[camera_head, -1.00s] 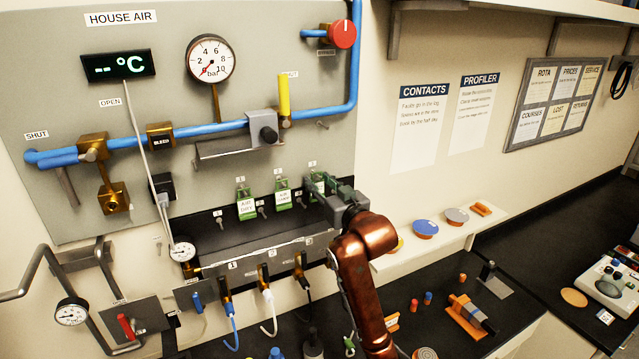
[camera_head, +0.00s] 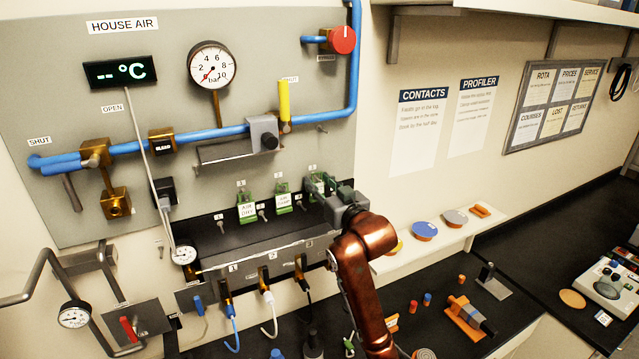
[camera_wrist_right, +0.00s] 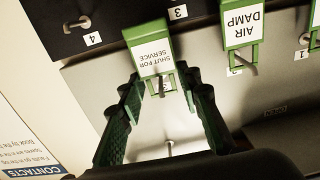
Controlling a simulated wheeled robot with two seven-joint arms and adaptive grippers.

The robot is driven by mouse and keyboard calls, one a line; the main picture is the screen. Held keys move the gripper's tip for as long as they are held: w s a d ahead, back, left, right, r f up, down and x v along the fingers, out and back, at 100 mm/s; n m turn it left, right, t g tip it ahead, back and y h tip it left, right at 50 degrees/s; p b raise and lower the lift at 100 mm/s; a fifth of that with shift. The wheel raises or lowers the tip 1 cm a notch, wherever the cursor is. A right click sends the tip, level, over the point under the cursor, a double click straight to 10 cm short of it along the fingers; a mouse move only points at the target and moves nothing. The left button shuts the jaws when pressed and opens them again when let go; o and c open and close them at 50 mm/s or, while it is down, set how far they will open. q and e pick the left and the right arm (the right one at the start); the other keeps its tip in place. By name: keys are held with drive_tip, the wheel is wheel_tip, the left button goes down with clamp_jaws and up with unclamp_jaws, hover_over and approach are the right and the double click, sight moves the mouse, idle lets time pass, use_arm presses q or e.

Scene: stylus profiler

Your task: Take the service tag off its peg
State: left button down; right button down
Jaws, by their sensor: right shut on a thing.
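The service tag, a white card reading "SHUT FOR SERVICE" in a green frame, shows in the right wrist view (camera_wrist_right: 153,58). In the head view the tag (camera_head: 314,184) is mostly hidden by my right gripper (camera_head: 328,188). In the right wrist view my right gripper (camera_wrist_right: 160,88) has its green-padded fingers on either side of the tag's narrow green lower part, shut on it. The tag is still at the panel, near the label 3; whether its peg still passes through it cannot be told. My left gripper is not in view.
A bare peg (camera_wrist_right: 80,23) is by label 4. A grey ledge (camera_head: 250,250) with hose fittings juts out below the tags.

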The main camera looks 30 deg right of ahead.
drive_tip(key=shift+s, duration=0.1)
drive_tip(key=s+p, duration=0.2)
drive_tip(key=s, duration=0.6)
drive_tip(key=shift+p, duration=0.35)
idle(0.4)
drive_tip(key=shift+w, duration=0.1)
